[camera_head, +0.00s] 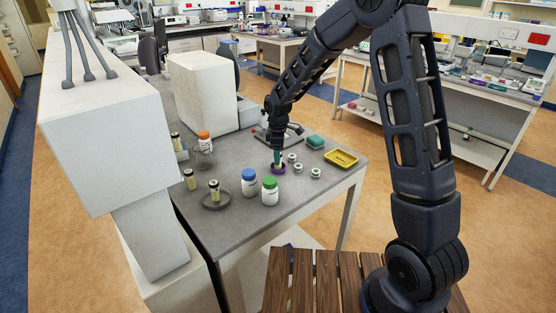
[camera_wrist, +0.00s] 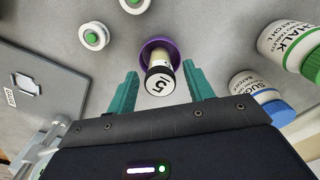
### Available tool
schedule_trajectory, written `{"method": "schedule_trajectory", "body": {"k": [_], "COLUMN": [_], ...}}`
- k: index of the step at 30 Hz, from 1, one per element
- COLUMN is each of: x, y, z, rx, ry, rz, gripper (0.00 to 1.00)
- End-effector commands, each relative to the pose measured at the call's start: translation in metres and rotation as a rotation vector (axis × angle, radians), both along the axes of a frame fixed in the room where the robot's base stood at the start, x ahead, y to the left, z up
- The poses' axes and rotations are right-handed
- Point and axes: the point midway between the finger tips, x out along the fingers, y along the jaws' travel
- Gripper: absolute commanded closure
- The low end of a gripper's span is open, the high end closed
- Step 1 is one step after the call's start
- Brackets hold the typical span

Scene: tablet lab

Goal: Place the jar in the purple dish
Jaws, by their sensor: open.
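The jar (camera_wrist: 159,80) has a pale body and a white top marked 15 with a dark rim. In the wrist view it stands in the purple dish (camera_wrist: 150,46), whose rim shows around its base. The purple dish (camera_head: 278,169) also shows in the head view on the grey table. My gripper (camera_wrist: 160,73) is open, with one teal finger on each side of the jar and a visible gap to both. In the head view my gripper (camera_head: 277,158) points down over the dish and mostly hides the jar.
A blue-capped bottle (camera_head: 249,183) and a green-capped bottle (camera_head: 270,191) stand close in front. Several small white-and-green round pieces (camera_head: 298,168) lie right of the dish. A yellow tray (camera_head: 341,158) lies further right. Another jar (camera_head: 214,190) stands on a dark dish (camera_head: 217,205) at left.

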Motion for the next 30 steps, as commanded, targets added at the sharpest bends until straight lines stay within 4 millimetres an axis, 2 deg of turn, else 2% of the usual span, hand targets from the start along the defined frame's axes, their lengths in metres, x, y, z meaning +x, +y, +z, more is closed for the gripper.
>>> {"method": "schedule_trajectory", "body": {"k": [6,12,18,25,28,30], "x": [0.001,0.001,0.001,0.000,0.000,-0.002], "y": [0.000,-0.001,-0.001,-0.001,-0.010,-0.023], "z": [0.045,0.077,0.094,0.097,0.104,0.114], "rx": [0.001,0.001,0.000,0.000,0.002,0.005], "ry": [-0.003,-0.001,-0.001,-0.001,-0.009,-0.020], "rz": [-0.001,-0.001,-0.001,-0.003,-0.027,-0.067], "gripper": [0.48,0.48,0.48,0.48,0.48,0.48]}}
